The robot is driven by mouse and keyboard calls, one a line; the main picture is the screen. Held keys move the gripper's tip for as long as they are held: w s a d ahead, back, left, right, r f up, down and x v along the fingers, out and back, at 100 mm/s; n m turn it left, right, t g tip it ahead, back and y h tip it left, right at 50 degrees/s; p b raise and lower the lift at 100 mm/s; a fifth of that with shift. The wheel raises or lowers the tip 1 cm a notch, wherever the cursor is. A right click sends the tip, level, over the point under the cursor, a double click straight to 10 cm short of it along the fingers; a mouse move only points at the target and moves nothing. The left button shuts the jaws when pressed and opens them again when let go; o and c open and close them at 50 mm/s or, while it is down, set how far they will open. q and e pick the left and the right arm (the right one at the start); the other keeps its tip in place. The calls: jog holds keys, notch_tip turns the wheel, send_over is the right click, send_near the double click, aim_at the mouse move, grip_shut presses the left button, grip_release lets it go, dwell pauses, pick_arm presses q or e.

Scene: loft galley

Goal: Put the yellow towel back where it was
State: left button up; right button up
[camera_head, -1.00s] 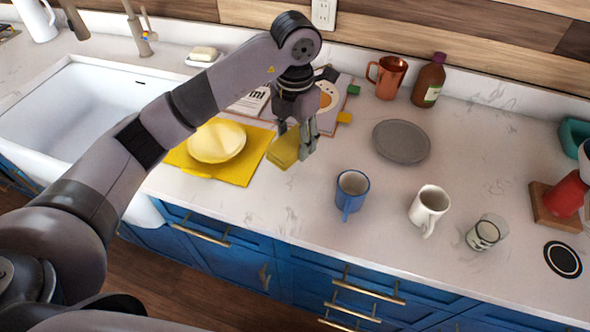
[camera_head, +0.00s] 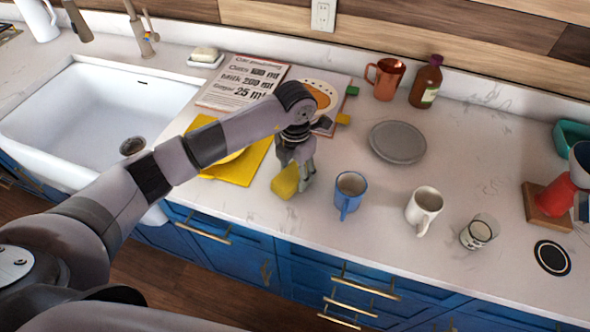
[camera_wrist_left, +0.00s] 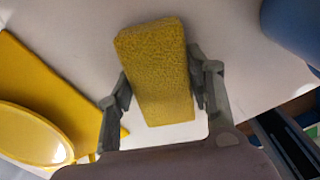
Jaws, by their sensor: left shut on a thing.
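The yellow towel (camera_head: 285,183) is a small folded block with a rough surface. My left gripper (camera_head: 301,177) is shut on it near the front part of the counter, left of the blue mug. In the left wrist view the towel (camera_wrist_left: 158,72) sits between the two fingers of my left gripper (camera_wrist_left: 163,92), one on each long side. I cannot tell whether the towel touches the counter. My right gripper is not in view.
A yellow mat (camera_head: 245,169) with a yellow plate (camera_wrist_left: 30,135) lies left of the towel. The blue mug (camera_head: 349,194) stands close on the right, with a white mug (camera_head: 424,208) and a glass (camera_head: 477,232) beyond. A grey plate (camera_head: 398,142) and an open book (camera_head: 238,83) lie behind.

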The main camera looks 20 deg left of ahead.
aim_at(295, 171)
pick_arm(q)
jog(key=shift+f, duration=0.15)
jog(key=o, duration=1)
jog(key=shift+o, duration=0.2)
jog(key=shift+r, duration=0.35)
notch_tip(295, 171, up, 12)
jog(key=b, duration=0.4)
jog(key=shift+f, duration=0.15)
jog(key=shift+f, duration=0.1)
